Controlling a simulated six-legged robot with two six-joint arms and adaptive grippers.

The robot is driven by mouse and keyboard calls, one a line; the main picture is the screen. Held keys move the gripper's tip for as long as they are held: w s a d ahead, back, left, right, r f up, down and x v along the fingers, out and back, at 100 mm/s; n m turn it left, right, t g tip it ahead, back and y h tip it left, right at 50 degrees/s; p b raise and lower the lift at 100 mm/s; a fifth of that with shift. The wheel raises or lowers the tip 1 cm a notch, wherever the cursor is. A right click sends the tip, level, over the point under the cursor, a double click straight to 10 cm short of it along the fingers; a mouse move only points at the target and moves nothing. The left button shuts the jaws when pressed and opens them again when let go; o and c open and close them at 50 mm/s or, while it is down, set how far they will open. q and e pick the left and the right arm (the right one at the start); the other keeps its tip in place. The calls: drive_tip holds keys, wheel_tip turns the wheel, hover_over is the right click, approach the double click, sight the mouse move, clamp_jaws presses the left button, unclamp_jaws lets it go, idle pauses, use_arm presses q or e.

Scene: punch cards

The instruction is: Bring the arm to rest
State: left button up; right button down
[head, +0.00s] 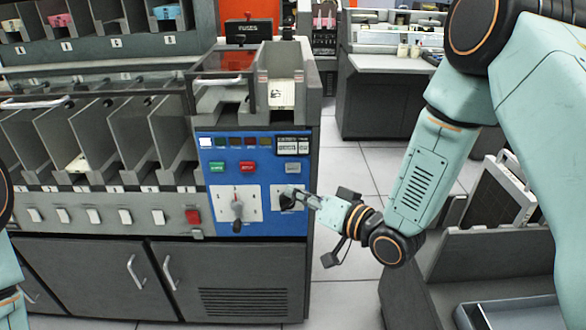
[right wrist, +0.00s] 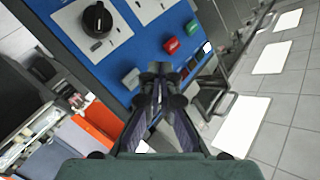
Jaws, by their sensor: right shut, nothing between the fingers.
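My right gripper (head: 298,197) is in front of the blue control panel (head: 262,218), at its right-hand side. In the head view its tip overlaps the right black knob (head: 285,201). In the right wrist view the gripper's fingers (right wrist: 160,72) are together and empty, and that knob (right wrist: 97,19) stands clear of them, up and to the left. The left knob (head: 237,212) sits on its own white plate. My right arm (head: 420,180) reaches in from the upper right. Only part of my left arm shows at the left edge, and its gripper is out of view.
The panel has a green button (head: 217,167), a red button (head: 247,167) and a grey button (head: 293,168). Card slots (head: 115,140) line the machine to the left. A dark cart (head: 490,250) stands at the lower right. Tiled floor (head: 345,290) is open between them.

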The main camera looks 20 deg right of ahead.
drive_tip(key=s+d+f+g+h, duration=0.4)
drive_tip(key=s+f+g+h, duration=0.25)
drive_tip(key=s+f, duration=0.8)
drive_tip(key=s+d+f+g, duration=0.1)
drive_tip(key=s+f+g, duration=0.3)
drive_tip(key=s, duration=0.6)
drive_tip(key=s+d+f+n+g+h, duration=0.1)
drive_tip(key=s+f+g, duration=0.3)
drive_tip(key=s, duration=0.7)
drive_tip(key=shift+s+f, duration=0.2)
drive_tip(key=shift+f, duration=0.65)
